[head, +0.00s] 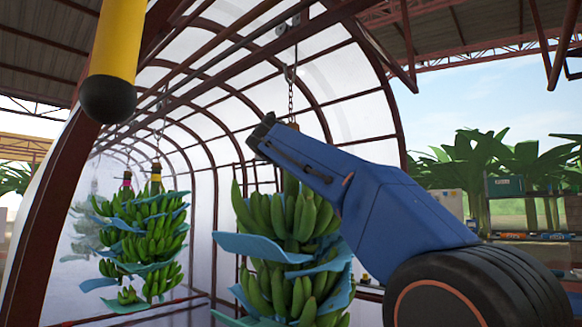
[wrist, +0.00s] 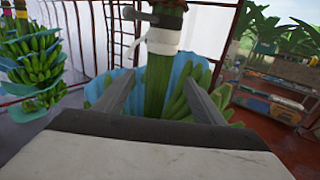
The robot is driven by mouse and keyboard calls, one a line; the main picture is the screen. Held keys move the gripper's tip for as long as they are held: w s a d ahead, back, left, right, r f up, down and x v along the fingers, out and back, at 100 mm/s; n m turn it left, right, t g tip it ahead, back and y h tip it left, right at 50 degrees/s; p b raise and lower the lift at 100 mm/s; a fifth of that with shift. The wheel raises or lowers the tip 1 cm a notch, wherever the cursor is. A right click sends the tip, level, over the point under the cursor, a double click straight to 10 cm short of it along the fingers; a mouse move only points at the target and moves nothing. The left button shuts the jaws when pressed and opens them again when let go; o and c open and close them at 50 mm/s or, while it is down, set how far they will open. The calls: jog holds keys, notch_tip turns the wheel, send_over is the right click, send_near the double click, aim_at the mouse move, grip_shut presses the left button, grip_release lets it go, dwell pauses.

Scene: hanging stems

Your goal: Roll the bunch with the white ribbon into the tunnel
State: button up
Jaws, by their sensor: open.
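The bunch of green bananas with blue sheets between its hands hangs at centre in the head view (head: 270,275), on a chain (head: 291,100) from the overhead rail. In the wrist view, the white ribbon (wrist: 163,42) wraps the top of its thick green stem (wrist: 157,85). My gripper (wrist: 158,88) is open, with one finger on each side of the stem below the ribbon. I cannot tell whether either finger touches it. In the head view my blue arm hides the ribbon and the gripper. The tunnel (head: 205,180) is a translucent arched enclosure with brown ribs.
Other bunches (head: 150,240) hang inside the tunnel at left, with pink and yellow ribbons; some also show in the wrist view (wrist: 35,65). A yellow post with a black end (head: 112,60) hangs close at upper left. Shelves with boxes (wrist: 270,95) stand at right.

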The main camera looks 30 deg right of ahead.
jog(key=x, duration=1.1)
jog(key=shift+w+d, duration=0.1)
jog(key=shift+w, duration=0.05)
